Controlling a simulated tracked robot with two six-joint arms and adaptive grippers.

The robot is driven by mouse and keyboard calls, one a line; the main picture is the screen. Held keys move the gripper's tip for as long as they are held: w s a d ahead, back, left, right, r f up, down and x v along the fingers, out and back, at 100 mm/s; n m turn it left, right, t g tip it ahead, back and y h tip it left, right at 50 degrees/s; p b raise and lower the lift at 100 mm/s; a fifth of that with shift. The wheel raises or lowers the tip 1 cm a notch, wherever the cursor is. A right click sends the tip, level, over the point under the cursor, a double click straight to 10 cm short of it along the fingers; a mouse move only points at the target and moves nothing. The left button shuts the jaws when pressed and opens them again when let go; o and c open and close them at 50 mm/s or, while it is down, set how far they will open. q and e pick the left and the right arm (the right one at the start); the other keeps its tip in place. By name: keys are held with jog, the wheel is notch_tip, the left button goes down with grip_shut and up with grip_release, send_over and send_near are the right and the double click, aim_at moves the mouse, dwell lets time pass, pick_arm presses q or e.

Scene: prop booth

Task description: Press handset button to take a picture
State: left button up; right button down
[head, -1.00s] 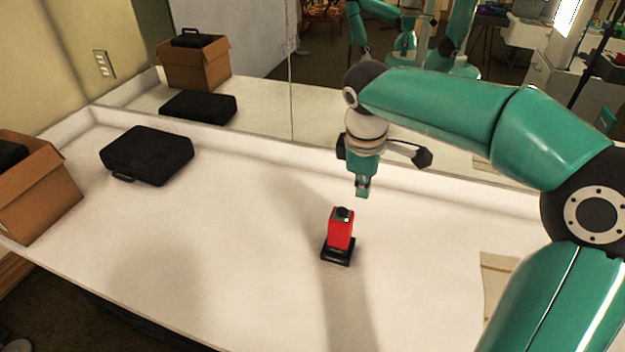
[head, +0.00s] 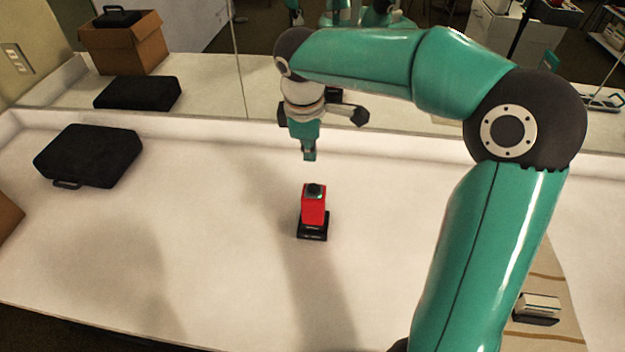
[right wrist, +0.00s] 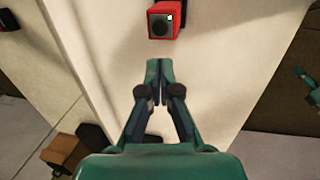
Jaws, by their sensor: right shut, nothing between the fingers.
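The red handset (head: 313,205) stands upright in a black base near the middle of the white table, with a dark round button (head: 314,189) on its top. In the right wrist view the handset (right wrist: 173,22) is at the top edge, its button facing the camera. My right gripper (head: 309,157) points down above and slightly behind the handset, apart from it. Its fingertips (right wrist: 158,66) are together with nothing between them. My left gripper is not in view.
A black case (head: 88,155) lies on the table at the left, with part of a cardboard box (head: 8,215) at the left edge. A mirror behind the table repeats the case and box. A small pale-and-black item (head: 538,308) lies at the right. The table around the handset is clear.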

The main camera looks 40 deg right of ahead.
aim_at(314, 186)
jog(key=p+x, duration=0.1)
jog(key=x, duration=1)
jog(key=shift+f, duration=0.35)
